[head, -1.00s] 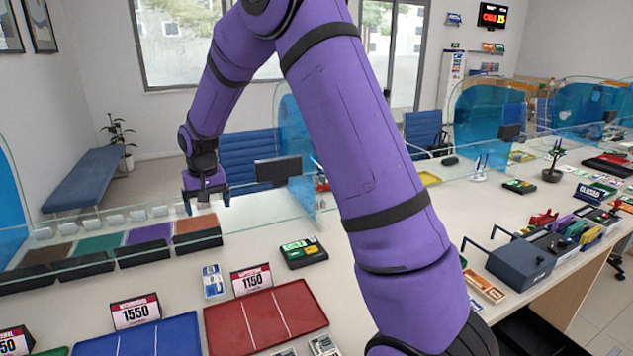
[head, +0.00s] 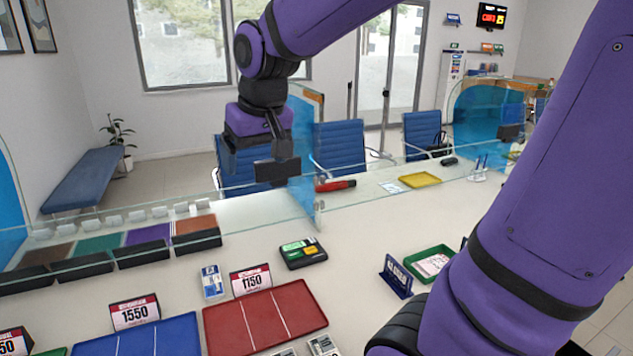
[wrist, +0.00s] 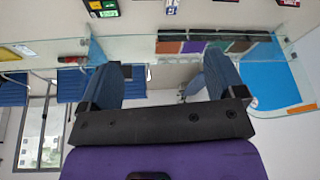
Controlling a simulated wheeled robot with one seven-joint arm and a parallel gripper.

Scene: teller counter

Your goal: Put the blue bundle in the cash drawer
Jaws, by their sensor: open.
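A small blue-and-white bundle (head: 212,282) lies on the counter, just left of the 1150 sign and behind the red tray. My gripper (head: 285,160) is raised above the counter's far side near the glass screen, well behind and above the bundle. In the wrist view my gripper (wrist: 162,65) has its two fingers wide apart, with nothing between them. I cannot make out a cash drawer now; my arm covers the counter's right side.
Glass screens (head: 318,208) stand along the counter's far side. A red tray (head: 265,318), a blue tray (head: 170,340), price signs (head: 135,312) and a green-and-yellow keyed device (head: 302,253) crowd the front. A green tray (head: 430,263) lies at right. The counter's middle is fairly clear.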

